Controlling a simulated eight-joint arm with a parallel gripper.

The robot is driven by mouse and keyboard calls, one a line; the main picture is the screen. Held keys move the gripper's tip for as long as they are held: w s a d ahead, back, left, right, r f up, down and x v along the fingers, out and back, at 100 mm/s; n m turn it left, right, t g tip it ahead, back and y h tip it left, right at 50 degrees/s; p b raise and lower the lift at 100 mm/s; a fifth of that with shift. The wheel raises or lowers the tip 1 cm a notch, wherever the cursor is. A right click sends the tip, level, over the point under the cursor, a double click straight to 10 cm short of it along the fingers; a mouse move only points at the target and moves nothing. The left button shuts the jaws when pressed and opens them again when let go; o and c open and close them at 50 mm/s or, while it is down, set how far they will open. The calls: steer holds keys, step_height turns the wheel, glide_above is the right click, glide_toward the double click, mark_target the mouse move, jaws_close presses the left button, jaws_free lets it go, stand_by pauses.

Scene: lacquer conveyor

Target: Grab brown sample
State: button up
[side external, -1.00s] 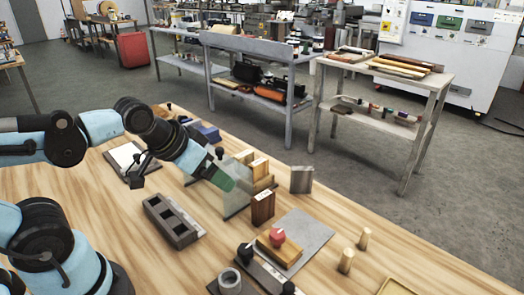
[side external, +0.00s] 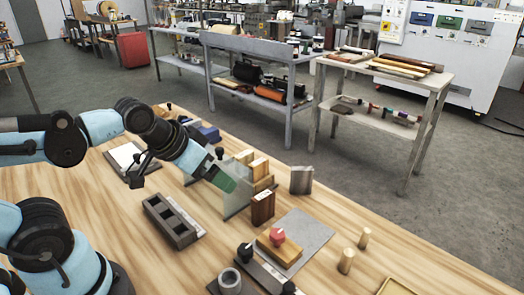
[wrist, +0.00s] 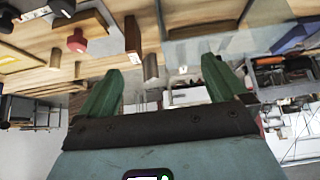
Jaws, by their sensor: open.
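The brown sample (side external: 262,207) is a dark brown upright block on the wooden table, in front of a rack with lighter wood pieces (side external: 259,166). In the wrist view the brown sample (wrist: 133,40) appears inverted, above and between the green fingers, left of centre. My gripper (side external: 222,181) is left of the brown sample in the side view, near a clear upright panel (side external: 238,203). In the wrist view my gripper (wrist: 162,75) has its fingers wide apart with nothing held between them. The sample and fingers look apart.
A grey metal block (side external: 301,180) stands right of the rack. A grey mat (side external: 312,231) lies nearer, with a red-knobbed wooden block (side external: 277,249). A grey slotted holder (side external: 172,221) sits left. Two wooden pegs (side external: 346,260) stand right.

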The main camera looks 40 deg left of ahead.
steer(key=shift+w+d, duration=0.1)
steer(key=n+g+y, duration=0.1)
steer(key=n+y, duration=1)
steer(key=n, duration=0.5)
glide_toward(264, 199)
steer(key=x, duration=0.9)
steer(key=shift+f, duration=0.1)
steer(key=shift+c, duration=0.3)
steer(key=c, duration=1.1)
steer(key=shift+o, duration=0.2)
